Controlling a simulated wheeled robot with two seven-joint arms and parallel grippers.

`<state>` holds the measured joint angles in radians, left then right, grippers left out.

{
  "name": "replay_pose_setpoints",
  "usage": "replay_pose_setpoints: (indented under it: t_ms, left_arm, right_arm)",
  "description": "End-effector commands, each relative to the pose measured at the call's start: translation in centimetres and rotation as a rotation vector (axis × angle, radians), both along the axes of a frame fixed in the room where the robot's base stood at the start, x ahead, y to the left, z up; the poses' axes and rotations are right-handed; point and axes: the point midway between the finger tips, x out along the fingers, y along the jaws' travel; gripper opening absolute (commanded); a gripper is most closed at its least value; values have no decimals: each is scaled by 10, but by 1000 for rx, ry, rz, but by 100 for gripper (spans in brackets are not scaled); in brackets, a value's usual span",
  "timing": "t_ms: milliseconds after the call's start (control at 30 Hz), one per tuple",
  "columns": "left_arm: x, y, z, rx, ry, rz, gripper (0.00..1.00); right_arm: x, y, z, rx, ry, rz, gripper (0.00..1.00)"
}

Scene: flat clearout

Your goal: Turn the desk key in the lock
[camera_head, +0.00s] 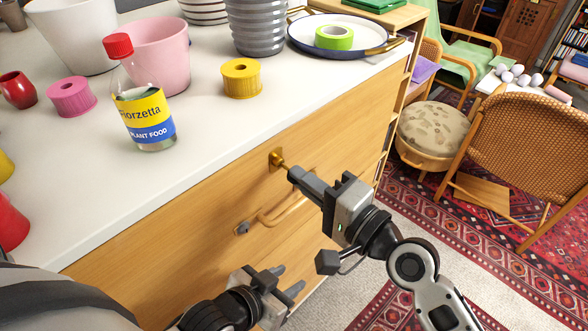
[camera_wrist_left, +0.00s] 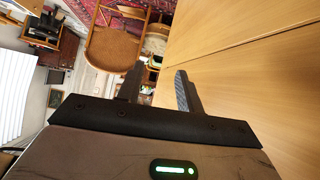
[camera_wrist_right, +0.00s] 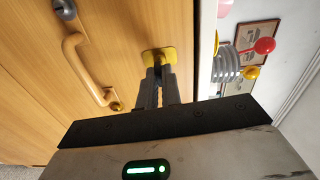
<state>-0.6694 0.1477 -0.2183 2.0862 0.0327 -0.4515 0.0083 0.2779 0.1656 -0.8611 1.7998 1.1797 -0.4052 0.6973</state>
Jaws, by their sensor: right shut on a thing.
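The brass lock plate (camera_head: 274,157) is on the wooden drawer front below the white worktop; it also shows in the right wrist view (camera_wrist_right: 160,52). A short brass piece of the key (camera_head: 285,167) shows between the plate and my fingertips. My right gripper (camera_head: 296,177) is shut on the key in front of the plate; its fingers hide most of the key, so its angle cannot be told. The fingers also show in the right wrist view (camera_wrist_right: 158,80). My left gripper (camera_head: 286,279) is open and empty, lower down in front of the drawers; its fingers stand apart in the left wrist view (camera_wrist_left: 158,85).
A wooden drawer handle (camera_head: 277,216) sits below the lock, between my grippers. The worktop above holds a plant food bottle (camera_head: 146,105), a yellow ring-shaped object (camera_head: 241,79), a pink pot (camera_head: 160,55) and a pan (camera_head: 372,42). A wicker chair (camera_head: 520,140) and stool (camera_head: 432,130) stand right.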

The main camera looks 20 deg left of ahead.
Motion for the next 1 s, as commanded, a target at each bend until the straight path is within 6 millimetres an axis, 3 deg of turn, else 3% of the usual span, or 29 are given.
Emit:
replay_pose_setpoints:
  t_ms: [300, 333, 400, 767, 1000]
  left_arm:
    - [0, 0, 0, 0, 0, 0, 36]
    - [0, 0, 0, 0, 0, 0, 36]
    - [0, 0, 0, 0, 0, 0, 36]
    - [-1, 1, -5, 4, 4, 2, 36]
    - [-7, 13, -44, 46, 37, 19, 36]
  right_arm:
    - [0, 1, 1, 29, 74, 0, 0]
    - [0, 0, 1, 26, 66, 1, 14]
    - [0, 0, 0, 24, 63, 1, 32]
    - [0, 0, 0, 23, 62, 1, 32]
    - [0, 0, 0, 22, 61, 1, 32]
